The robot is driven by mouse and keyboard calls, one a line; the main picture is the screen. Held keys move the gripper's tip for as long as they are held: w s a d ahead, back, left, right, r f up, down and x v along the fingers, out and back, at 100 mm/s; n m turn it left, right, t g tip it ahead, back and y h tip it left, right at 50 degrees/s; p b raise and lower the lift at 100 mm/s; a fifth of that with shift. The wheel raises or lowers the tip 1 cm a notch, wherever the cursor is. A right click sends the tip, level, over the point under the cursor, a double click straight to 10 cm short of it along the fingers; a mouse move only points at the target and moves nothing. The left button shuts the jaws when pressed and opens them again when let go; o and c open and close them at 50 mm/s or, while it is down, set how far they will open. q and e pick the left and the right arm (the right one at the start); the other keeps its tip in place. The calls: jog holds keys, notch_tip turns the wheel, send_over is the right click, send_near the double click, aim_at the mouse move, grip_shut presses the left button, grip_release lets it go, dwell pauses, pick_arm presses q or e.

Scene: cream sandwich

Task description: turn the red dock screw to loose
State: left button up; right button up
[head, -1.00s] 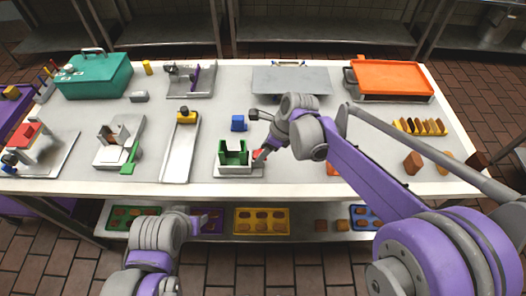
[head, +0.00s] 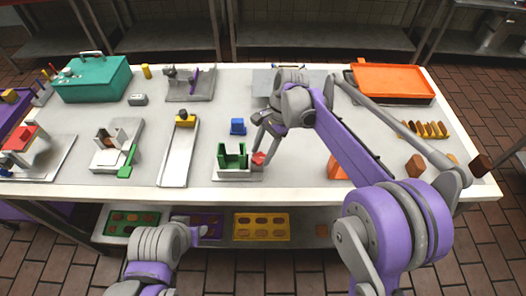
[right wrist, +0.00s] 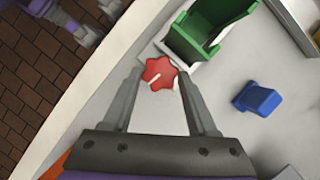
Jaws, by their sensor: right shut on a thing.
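The red dock screw (head: 258,159) is a star-shaped red knob at the right of the green dock (head: 233,165), on the same pale base plate. In the right wrist view the screw (right wrist: 159,73) bears a white line pointing to the lower left. My right gripper (head: 260,150) reaches down to it, and in the right wrist view its two fingers (right wrist: 157,75) stand on either side of the knob, shut on it. My left gripper (head: 201,231) is low in the head view, in front of the table; its jaws are not clear.
A blue block (head: 238,127) stands just behind the green dock, also seen in the right wrist view (right wrist: 257,99). A slide with a yellow piece (head: 185,120) lies to the left. The table's front edge (head: 300,198) is close. An orange tray (head: 392,80) stands at the back right.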

jog(key=n, duration=0.2)
jog(key=n+g+h, duration=0.1)
jog(key=n, duration=0.1)
jog(key=shift+w+a+n, duration=0.2)
jog(key=shift+n, duration=0.1)
jog(key=shift+a+n+g+h, duration=0.15)
jog(key=shift+n+h, duration=0.4)
jog(key=shift+n, duration=0.6)
jog(key=shift+a+n+g+h, duration=0.15)
jog(key=shift+n+h, duration=0.4)
jog(key=shift+n, duration=0.6)
jog(key=shift+d, duration=0.1)
jog(key=o, duration=1.4)
